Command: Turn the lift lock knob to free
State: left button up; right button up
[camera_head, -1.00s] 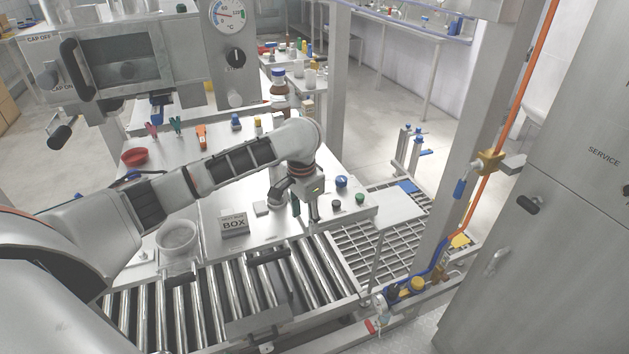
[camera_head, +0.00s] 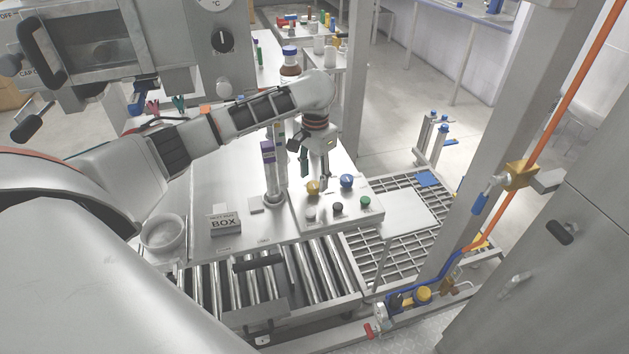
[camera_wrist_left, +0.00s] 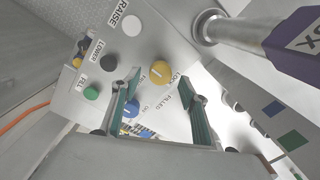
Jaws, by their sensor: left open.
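The lift lock knob appears to be the yellow knob (camera_head: 313,187) on the sloping grey control panel (camera_head: 327,223). In the left wrist view the yellow knob (camera_wrist_left: 160,71) carries a pale pointer line, with a LOCK label beside it. Another small label on its other side is hard to read. My left gripper (camera_head: 315,174) hangs above the panel, pointing down just above the yellow knob. In its wrist view the green-padded fingers (camera_wrist_left: 162,92) are open and empty, with the yellow knob ahead, between the fingertip lines. My right gripper is not in view.
A blue knob (camera_head: 347,181) sits beside the yellow one. White (camera_head: 310,213), black (camera_head: 338,207) and green (camera_head: 364,201) buttons line the panel front. A metal post with a purple label (camera_head: 268,152) stands close left.

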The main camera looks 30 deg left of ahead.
aim_at(313, 189)
pick_arm(q)
jog(key=shift+f, duration=1.25)
jog(key=c, duration=1.1)
jog(key=shift+m, duration=1.5)
jog(key=m, duration=0.4)
jog(key=shift+m, duration=0.3)
jog(key=m, duration=0.3)
jog(key=shift+m, duration=2.2)
